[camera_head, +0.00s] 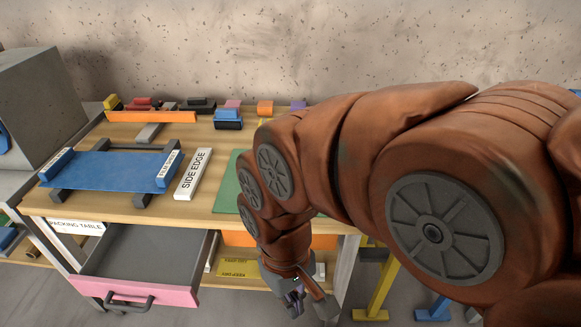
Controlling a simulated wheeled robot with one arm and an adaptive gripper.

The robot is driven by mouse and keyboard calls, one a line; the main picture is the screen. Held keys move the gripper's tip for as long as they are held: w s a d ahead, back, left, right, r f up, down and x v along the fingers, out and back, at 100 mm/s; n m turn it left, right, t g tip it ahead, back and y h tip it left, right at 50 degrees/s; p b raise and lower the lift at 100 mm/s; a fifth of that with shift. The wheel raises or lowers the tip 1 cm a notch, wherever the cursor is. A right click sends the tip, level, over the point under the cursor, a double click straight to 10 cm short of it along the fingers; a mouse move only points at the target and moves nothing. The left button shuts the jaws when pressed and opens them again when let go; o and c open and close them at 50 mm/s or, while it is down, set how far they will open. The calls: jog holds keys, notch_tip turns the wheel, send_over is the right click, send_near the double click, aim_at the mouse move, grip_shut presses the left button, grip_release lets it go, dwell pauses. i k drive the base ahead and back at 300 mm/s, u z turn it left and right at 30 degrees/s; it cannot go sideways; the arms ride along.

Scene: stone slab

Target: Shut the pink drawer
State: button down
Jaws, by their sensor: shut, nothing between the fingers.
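The pink drawer (158,296) hangs under the left part of the wooden table and is pulled well out. Its grey inside (145,252) shows and looks empty. A dark bar handle (129,304) is fixed to its pink front. My gripper (303,303) is shut and empty, low in front of the table, to the right of the drawer and apart from it. My brown arm reaches in from the right and hides part of the table's right side.
The wooden table (120,208) carries a blue sheet (110,171), a white "SIDE EDGE" block (193,174) and small coloured blocks along the back. A grey box (38,105) stands at left. A yellow label (238,267) shows under the table. A yellow stand (383,285) is at right.

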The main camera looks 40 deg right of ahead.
aim_at(150, 264)
jog(key=u, duration=0.05)
jog(key=k, duration=0.2)
jog(key=u, duration=0.75)
jog(key=i, duration=0.65)
jog(key=z, duration=1.95)
jog(key=i, duration=0.5)
jog(key=z, duration=0.1)
jog(key=k, duration=0.5)
jog(key=z, duration=0.9)
jog(key=i, duration=0.35)
jog(key=u, duration=0.1)
